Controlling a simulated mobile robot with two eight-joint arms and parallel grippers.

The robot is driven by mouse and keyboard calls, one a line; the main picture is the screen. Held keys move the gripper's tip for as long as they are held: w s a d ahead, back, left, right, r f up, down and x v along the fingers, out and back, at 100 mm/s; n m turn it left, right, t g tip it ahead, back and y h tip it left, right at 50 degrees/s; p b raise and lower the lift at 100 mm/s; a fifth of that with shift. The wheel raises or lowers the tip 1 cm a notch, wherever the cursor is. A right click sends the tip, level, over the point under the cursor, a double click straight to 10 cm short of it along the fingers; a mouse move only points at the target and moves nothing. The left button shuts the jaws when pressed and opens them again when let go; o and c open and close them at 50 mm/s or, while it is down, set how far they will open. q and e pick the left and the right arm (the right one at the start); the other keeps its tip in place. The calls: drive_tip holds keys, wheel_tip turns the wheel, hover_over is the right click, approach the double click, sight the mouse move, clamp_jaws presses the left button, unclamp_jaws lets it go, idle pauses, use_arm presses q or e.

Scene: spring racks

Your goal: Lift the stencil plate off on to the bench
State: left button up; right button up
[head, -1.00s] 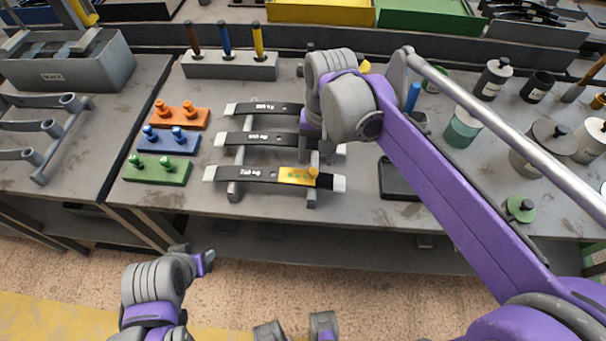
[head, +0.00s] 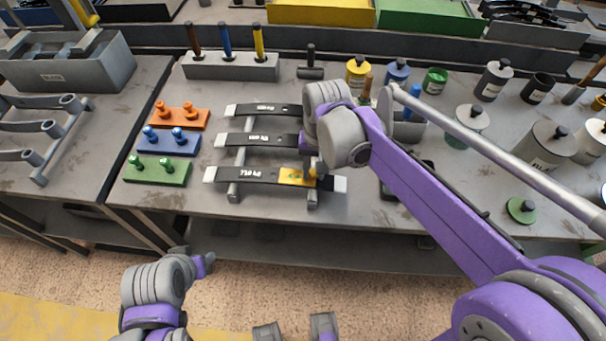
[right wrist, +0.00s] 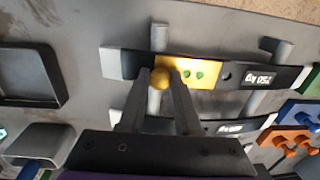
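The stencil plate (head: 297,176) is a small yellow plate with green holes. It lies on the front black spring (head: 250,174), near its right end, and also shows in the right wrist view (right wrist: 203,73). A yellow knob (right wrist: 161,77) stands up from the plate. My right gripper (right wrist: 161,80) is above the plate, its two fingers apart on either side of the knob, with small gaps visible. In the head view my right wrist hides part of the springs behind. My left gripper (head: 205,263) is low at the front left, off the bench; its fingers are not clear.
Two more black springs lie behind on the rack. Orange, blue and green peg blocks (head: 155,170) stand left of it. A dark tray (right wrist: 28,76) lies beside the rack. Pots and a green lid (head: 521,210) are at the right. Bare bench (head: 215,205) lies in front.

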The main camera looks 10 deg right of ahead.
sight(314, 172)
clamp_jaws()
wheel_tip(314, 172, up, 10)
drive_tip(key=shift+p, duration=0.35)
